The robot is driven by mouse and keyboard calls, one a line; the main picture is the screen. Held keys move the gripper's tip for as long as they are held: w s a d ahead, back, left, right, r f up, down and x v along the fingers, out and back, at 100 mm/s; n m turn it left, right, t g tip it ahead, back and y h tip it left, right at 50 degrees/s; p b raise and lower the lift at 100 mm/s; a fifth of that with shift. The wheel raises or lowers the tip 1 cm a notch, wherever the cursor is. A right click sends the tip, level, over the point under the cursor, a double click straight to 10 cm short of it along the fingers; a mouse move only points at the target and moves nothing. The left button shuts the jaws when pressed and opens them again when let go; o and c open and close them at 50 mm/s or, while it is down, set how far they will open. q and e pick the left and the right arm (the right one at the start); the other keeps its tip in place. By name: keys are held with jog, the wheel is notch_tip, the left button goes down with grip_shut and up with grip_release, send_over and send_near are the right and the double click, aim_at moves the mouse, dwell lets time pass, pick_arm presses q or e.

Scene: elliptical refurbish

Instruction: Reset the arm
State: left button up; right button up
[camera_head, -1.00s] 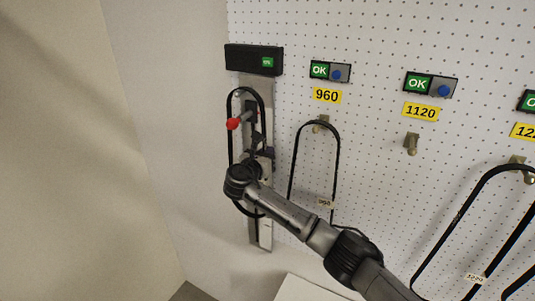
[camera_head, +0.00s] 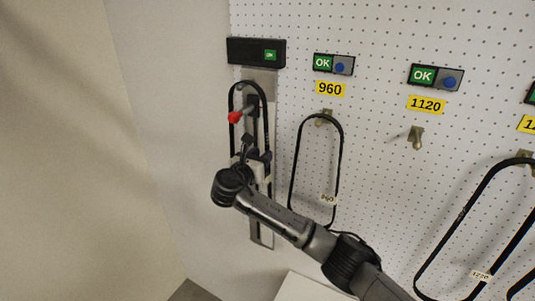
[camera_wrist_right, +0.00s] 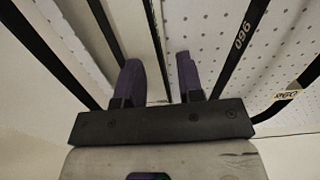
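My right gripper (camera_head: 252,154) is in front of the lower part of the metal test rail on the wall, below its red knob (camera_head: 235,117). A black belt loop (camera_head: 265,101) hangs on this rail, and my wrist hides its lower end. In the right wrist view, the two dark purple fingers of the right gripper (camera_wrist_right: 161,82) stand apart with nothing visibly clamped between them. Dark belt strands (camera_wrist_right: 104,28) pass behind and beside the fingers. I cannot tell whether a finger touches one. My left gripper is in neither view.
A black display box (camera_head: 248,51) with a green screen tops the rail. A belt (camera_head: 341,160) hangs on the 960 hook to the right. The 1120 hook (camera_head: 416,137) is empty. A larger belt (camera_head: 456,224) hangs farther right. Bare wall is on the left.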

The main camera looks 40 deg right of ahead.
jog(key=b+v, duration=0.2)
jog(key=v, duration=0.6)
jog(key=shift+a, duration=0.2)
jog(key=shift+s, duration=0.1)
